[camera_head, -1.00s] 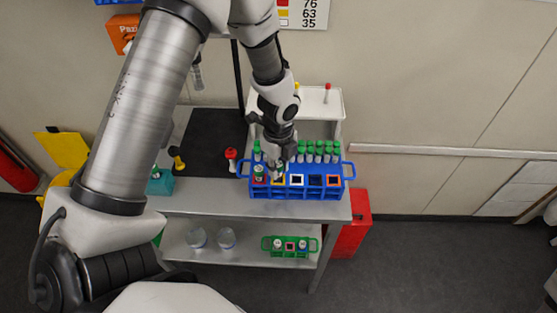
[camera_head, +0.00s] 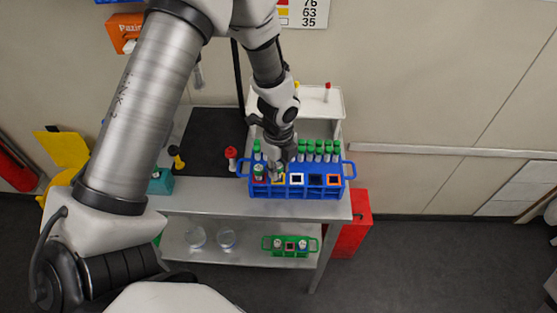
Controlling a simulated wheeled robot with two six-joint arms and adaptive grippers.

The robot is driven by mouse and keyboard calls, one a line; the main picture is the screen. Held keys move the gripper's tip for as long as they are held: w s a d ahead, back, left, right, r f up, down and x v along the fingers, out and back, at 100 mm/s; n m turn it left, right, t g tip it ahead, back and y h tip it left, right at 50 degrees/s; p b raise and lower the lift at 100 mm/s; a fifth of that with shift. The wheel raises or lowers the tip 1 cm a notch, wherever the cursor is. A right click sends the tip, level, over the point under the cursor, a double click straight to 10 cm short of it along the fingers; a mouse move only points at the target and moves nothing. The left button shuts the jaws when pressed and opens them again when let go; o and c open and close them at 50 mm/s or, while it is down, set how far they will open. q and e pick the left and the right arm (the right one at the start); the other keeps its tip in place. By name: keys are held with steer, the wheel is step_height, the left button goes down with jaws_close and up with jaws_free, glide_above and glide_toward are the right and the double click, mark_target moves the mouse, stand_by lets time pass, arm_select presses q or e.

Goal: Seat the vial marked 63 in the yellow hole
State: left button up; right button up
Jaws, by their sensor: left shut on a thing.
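My left gripper (camera_head: 276,161) reaches down from above at the left part of the blue rack (camera_head: 300,190). It is shut on a vial (camera_head: 279,170), mostly hidden by the fingers, at the yellow-framed hole (camera_head: 279,179). I cannot tell how deep the vial sits, and its number is not readable. A green-capped vial (camera_head: 259,172) stands in the hole to the left. White, dark blue and orange framed holes to the right look empty. My right gripper is not in view.
Several green-capped vials (camera_head: 318,150) stand in the rack's back row. A red-topped piece (camera_head: 231,157) and a yellow-black piece (camera_head: 177,157) stand left on the grey table (camera_head: 215,203). A green rack (camera_head: 268,245) is on the lower shelf. A white tray (camera_head: 320,103) stands behind.

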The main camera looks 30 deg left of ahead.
arm_select(q)
steer(key=shift+f, duration=0.55)
steer(key=o, duration=1)
steer(key=shift+c, duration=0.2)
steer(key=shift+r, duration=0.1)
step_height(320, 180, up, 12)
steer(key=shift+f, duration=0.1)
